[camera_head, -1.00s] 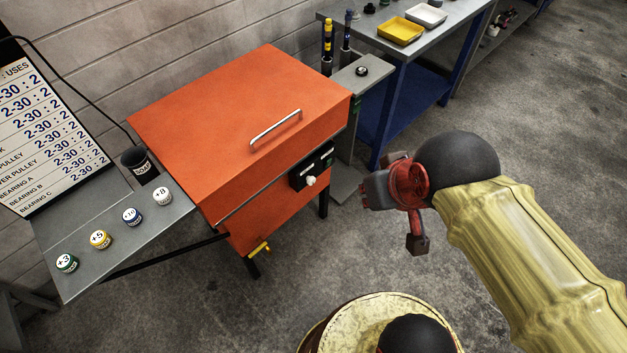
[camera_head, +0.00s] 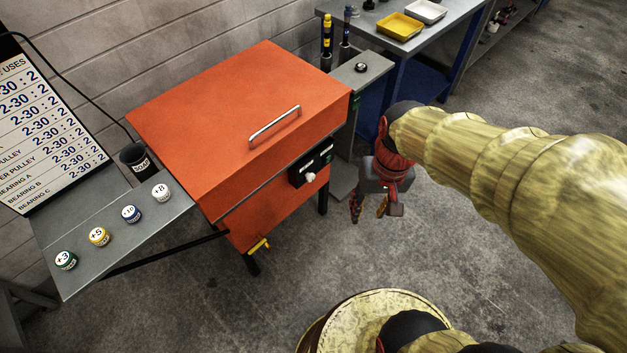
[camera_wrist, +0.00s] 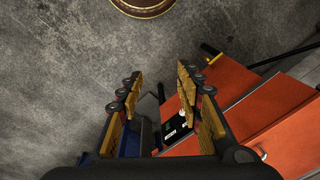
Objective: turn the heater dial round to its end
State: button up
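The heater is a large orange box (camera_head: 235,125) with a silver lid handle (camera_head: 275,127). On its front face is a black control panel (camera_head: 304,168) with a small white dial (camera_head: 310,177). In the wrist view the panel (camera_wrist: 176,128) and the pale dial (camera_wrist: 182,113) show between and beyond my fingers. My gripper (camera_head: 368,207) is to the right of the dial, apart from it, and points down. In the wrist view its two fingers (camera_wrist: 158,95) are spread wide with nothing between them. The dial's markings are too small to read.
A grey shelf with several labelled pots (camera_head: 131,214) stands left of the heater. A yellow-handled valve (camera_head: 259,244) sticks out low at its front. A blue bench (camera_head: 400,85) with trays and a grey post stand behind.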

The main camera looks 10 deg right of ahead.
aim_at(312, 179)
jog(key=shift+o, duration=1)
notch_tip(312, 179, down, 9)
jog(key=a+m+g+y, duration=0.2)
jog(key=g+y, duration=0.1)
jog(key=shift+w+a+m, duration=0.25)
jog(key=shift+w+m, duration=0.1)
jog(key=shift+m, duration=0.05)
jog(key=w+a+f+m+t+y, duration=0.3)
jog(key=w+f+m+y, duration=0.15)
jog(key=f, duration=0.45)
jog(key=w+a+f+m+t+y, duration=0.3)
jog(key=w+f+m, duration=0.2)
jog(key=f, duration=0.3)
jog(key=w+a+f+m+t+y, duration=0.25)
jog(key=w+f+m+y, duration=0.2)
jog(key=f, duration=0.45)
jog(key=w+d+m+t+h, duration=0.3)
jog(key=w+d+t+h, duration=0.3)
jog(key=w+d+t, duration=0.6)
jog(key=shift+w+a+f+g+b, duration=0.1)
jog(key=shift+w+a+g+b, duration=0.3)
jog(key=shift+w+a, duration=0.65)
jog(key=shift+w+a+f+g+b, duration=0.1)
jog(key=shift+w+a+g+b, duration=0.45)
jog(key=shift+w, duration=0.95)
jog(key=shift+w+a+f+g+b, duration=0.1)
jog(key=shift+w+a+g+b, duration=0.15)
jog(key=shift+w+a, duration=0.9)
